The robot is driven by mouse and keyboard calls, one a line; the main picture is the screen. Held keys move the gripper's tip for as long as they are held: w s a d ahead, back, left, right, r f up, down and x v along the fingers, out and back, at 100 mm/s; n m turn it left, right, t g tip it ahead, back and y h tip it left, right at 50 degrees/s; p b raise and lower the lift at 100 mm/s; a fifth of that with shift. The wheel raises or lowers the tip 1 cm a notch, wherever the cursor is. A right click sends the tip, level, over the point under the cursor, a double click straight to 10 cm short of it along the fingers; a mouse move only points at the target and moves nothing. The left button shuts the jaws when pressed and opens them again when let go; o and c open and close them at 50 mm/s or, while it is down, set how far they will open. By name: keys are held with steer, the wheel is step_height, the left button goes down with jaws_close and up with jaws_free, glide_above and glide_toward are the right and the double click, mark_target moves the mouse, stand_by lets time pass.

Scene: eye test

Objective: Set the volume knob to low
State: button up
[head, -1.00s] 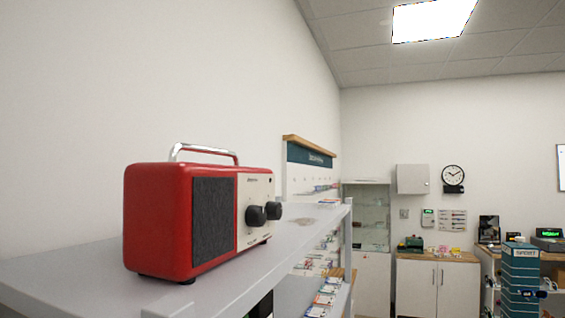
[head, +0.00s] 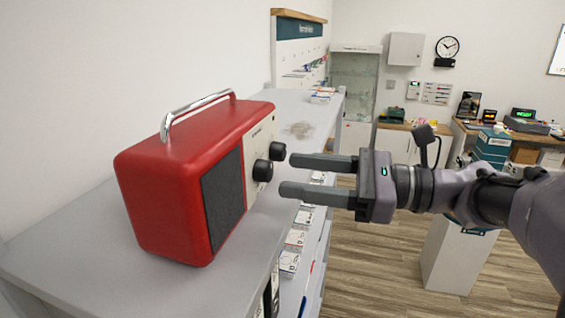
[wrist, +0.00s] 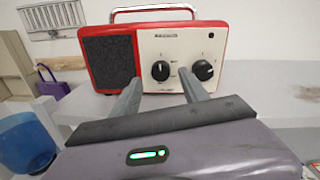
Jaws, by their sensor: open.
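A red radio (head: 185,165) with a chrome handle, a dark speaker grille and a cream front panel stands upright on a grey shelf. Two black knobs stick out of the panel, a nearer one (head: 262,170) and a farther one (head: 277,151). In the wrist view they are the left knob (wrist: 160,70) and the right knob (wrist: 203,70). Their lettering is too small to read, so I cannot tell which is the volume knob. My gripper (head: 285,174) is open and empty. Its fingers point at the panel, just short of the knobs, and seem apart from them.
The grey shelf (head: 75,245) carries the radio close to the white wall. Small packaged goods (head: 290,262) lie on lower shelves below its front edge. A white pedestal (head: 450,260) with teal boxes stands at the right. The wooden floor between is clear.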

mark_target(271, 172)
steer(key=shift+x, duration=1.55)
steer(key=shift+d, duration=0.1)
jaws_close()
